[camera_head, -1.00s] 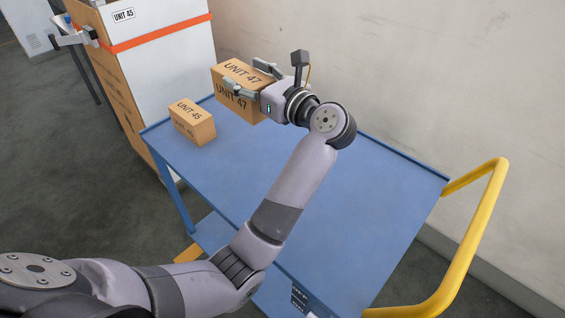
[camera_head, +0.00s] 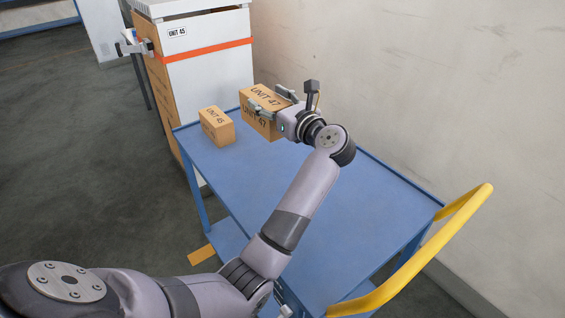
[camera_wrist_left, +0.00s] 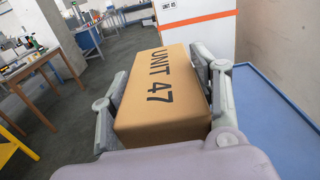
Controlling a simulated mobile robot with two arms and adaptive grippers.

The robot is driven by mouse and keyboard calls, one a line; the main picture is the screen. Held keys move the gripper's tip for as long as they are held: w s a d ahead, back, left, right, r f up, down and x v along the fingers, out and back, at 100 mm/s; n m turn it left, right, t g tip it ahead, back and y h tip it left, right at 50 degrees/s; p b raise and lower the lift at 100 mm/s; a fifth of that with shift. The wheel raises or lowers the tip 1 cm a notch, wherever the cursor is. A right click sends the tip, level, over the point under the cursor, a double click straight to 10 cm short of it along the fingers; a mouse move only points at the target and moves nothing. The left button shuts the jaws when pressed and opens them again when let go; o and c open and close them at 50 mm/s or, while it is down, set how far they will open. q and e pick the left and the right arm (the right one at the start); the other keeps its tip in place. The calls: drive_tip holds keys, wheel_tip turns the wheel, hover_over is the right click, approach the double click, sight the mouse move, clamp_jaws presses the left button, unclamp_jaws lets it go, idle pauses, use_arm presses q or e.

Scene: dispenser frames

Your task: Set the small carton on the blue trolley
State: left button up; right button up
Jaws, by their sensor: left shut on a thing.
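A brown carton marked UNIT 47 (camera_head: 257,124) is held in my left gripper (camera_head: 268,104) over the far end of the blue trolley (camera_head: 240,172). Its base is at or very close to the top; I cannot tell if it touches. In the left wrist view the carton (camera_wrist_left: 160,100) sits between both fingers, and the trolley top (camera_wrist_left: 268,125) shows at the right. A smaller carton marked UNIT 45 (camera_head: 216,126) stands on the trolley just left of the held one.
A tall white and brown unit with an orange band (camera_head: 205,50) stands behind the trolley's far end. A pale wall (camera_head: 430,90) runs along the right. A yellow handle (camera_head: 440,250) rises at the near right end. The trolley's middle is clear beneath my arm.

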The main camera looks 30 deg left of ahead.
use_arm(q)
drive_tip(key=f, duration=0.7)
drive_tip(key=shift+w+a+f, duration=0.1)
drive_tip(key=shift+a+f, duration=0.1)
drive_tip(key=shift+a, duration=0.15)
drive_tip(key=f, duration=0.9)
drive_tip(key=shift+d+f+p, duration=0.15)
drive_tip(key=shift+d+p, duration=0.05)
drive_tip(key=shift+p, duration=0.2)
drive_tip(key=shift+f, duration=0.35)
drive_tip(key=o, duration=1.5)
drive_tip(key=shift+c, duration=0.2)
drive_tip(key=shift+o, duration=0.2)
use_arm(e)
drive_tip(key=shift+w+a+r, duration=0.1)
drive_tip(key=shift+a+r, duration=0.05)
drive_tip(key=shift+a, duration=0.3)
drive_tip(key=shift+w+a+r, duration=0.1)
drive_tip(key=shift+a+r, duration=0.05)
drive_tip(key=shift+a, duration=0.25)
